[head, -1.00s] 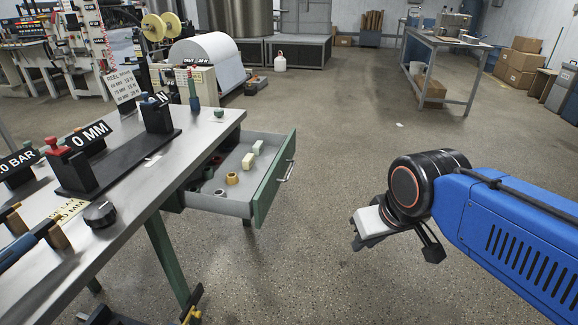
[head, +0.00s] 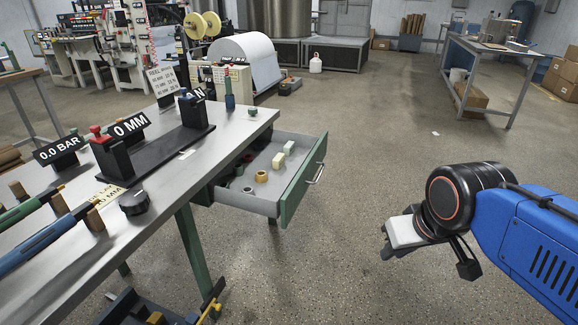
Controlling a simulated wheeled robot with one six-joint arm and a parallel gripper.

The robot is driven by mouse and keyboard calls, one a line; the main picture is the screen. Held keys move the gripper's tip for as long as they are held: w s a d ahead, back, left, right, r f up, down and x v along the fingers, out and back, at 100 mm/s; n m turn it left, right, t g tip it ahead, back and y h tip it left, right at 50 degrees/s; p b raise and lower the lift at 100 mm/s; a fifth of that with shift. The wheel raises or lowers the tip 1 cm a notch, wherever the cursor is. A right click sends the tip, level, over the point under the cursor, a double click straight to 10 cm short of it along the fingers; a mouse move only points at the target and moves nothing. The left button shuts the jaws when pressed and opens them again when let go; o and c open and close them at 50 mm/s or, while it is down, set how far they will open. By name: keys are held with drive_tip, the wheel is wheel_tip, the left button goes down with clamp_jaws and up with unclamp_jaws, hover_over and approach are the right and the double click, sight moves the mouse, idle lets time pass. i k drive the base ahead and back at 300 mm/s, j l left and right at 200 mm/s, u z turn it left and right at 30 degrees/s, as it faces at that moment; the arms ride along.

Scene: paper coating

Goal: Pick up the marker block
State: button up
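Two small pale blocks lie in the open drawer (head: 245,206) under the bench. The nearer one is cream (head: 278,160) and the farther one is whitish green (head: 290,147). I cannot tell which of them is the marker block. My gripper (head: 428,260) hangs over open floor to the right of the drawer, well apart from it. Its dark fingers look spread, with nothing seen between them. A white part of my wrist partly hides the left finger.
Several small rings, one of them tan (head: 261,176), share the drawer. The green drawer front (head: 303,180) stands between the blocks and my gripper. The bench top (head: 172,172) carries a black fixture (head: 170,150) and tools. The floor (head: 350,265) between is clear.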

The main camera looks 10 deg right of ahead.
sight(289, 147)
drive_tip(key=i+l+u, duration=0.2)
drive_tip(key=l+u, duration=0.15)
drive_tip(key=l, duration=0.4)
drive_tip(key=i+l+u, duration=0.1)
drive_tip(key=l+u, duration=0.2)
drive_tip(key=l, duration=0.45)
drive_tip(key=l+u, duration=0.35)
drive_tip(key=l, duration=0.4)
